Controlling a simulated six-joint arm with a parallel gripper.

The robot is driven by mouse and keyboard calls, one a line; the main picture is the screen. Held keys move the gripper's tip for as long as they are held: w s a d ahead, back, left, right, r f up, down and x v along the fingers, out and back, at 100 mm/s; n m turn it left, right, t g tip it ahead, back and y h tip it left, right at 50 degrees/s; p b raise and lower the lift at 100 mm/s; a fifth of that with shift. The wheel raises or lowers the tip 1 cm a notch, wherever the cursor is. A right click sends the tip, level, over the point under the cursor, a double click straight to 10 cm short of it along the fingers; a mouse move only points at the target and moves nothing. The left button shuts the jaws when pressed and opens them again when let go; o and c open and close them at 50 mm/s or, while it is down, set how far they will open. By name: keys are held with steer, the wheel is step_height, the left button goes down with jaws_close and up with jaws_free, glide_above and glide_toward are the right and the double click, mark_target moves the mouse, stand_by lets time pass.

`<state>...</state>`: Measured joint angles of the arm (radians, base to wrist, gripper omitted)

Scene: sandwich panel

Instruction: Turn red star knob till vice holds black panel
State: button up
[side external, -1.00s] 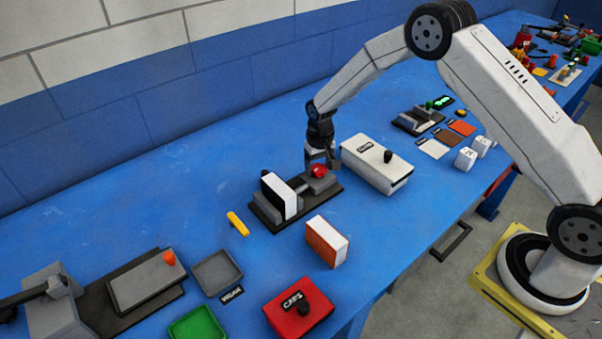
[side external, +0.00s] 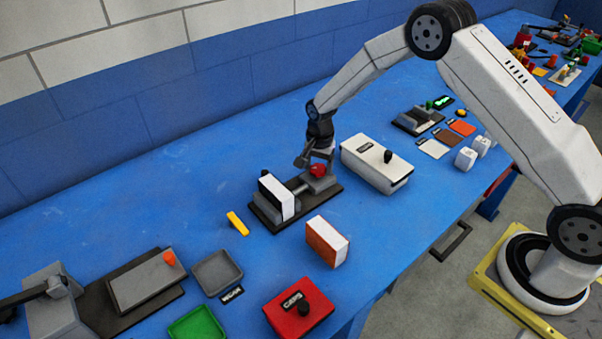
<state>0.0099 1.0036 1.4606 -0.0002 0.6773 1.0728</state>
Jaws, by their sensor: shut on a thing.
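The red star knob (side external: 318,170) is at the right end of the small vice (side external: 262,217) on the blue table. My gripper (side external: 317,164) is at the knob, pointing down with its fingers closed on it; the fingers partly hide the knob. A panel with a black face and white edge (side external: 286,203) stands upright in the vice, near its left end. A screw rod runs between the panel side and the knob's block. Whether the jaw presses on the panel I cannot tell at this size.
An orange-and-white panel block (side external: 327,241) stands in front. A yellow piece (side external: 237,223) lies to the left. A red box (side external: 299,307) is near the front edge.

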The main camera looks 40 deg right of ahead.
mark_target(319, 168)
steer(key=shift+m, duration=0.4)
steer(key=o, duration=1.2)
steer(key=shift+c, duration=0.2)
steer(key=shift+r, duration=0.1)
steer(key=shift+r, duration=3.8)
steer(key=shift+s+r, duration=0.1)
